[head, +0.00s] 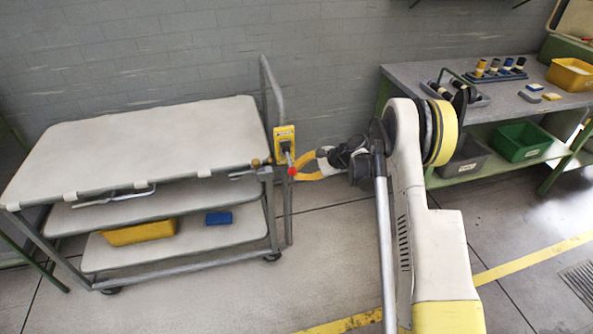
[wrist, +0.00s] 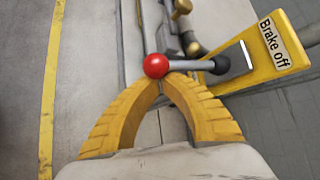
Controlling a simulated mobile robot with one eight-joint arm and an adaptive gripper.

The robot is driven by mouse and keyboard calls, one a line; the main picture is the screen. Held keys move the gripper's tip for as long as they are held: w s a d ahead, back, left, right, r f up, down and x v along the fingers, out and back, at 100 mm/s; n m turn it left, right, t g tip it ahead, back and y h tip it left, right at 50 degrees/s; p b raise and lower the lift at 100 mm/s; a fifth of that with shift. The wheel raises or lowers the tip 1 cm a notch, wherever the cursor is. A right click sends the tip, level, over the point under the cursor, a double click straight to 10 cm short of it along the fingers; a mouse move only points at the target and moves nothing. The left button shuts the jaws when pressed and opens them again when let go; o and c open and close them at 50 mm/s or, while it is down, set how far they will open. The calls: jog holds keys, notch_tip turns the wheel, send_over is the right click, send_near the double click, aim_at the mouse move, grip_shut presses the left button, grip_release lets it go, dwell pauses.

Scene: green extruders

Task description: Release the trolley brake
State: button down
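The trolley (head: 150,140) stands at the left against the wall, with a yellow brake box (head: 285,133) by its upright handle.
A yellow bin (head: 138,233) and a blue box (head: 218,217) lie on the trolley's lower shelf. A workbench (head: 500,110) stands at the right, with a green bin (head: 520,141) below. Open floor lies in front of the trolley.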

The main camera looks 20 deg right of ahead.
notch_tip(320, 180, up, 6)
jog(key=m+g+p, duration=0.1)
jog(key=g+p, duration=0.1)
jog(key=g, duration=0.1)
jog(key=shift+s+p, duration=0.3)
jog(key=shift+p, duration=0.05)
jog(key=shift+r, duration=0.2)
dwell(0.4)
notch_tip(320, 180, down, 4)
jog(key=b, duration=0.3)
jog(key=w+p+v, duration=0.2)
jog(key=p+v, duration=0.2)
jog(key=v, duration=0.6)
jog(key=shift+d+r, duration=0.15)
jog(key=shift+d, duration=0.15)
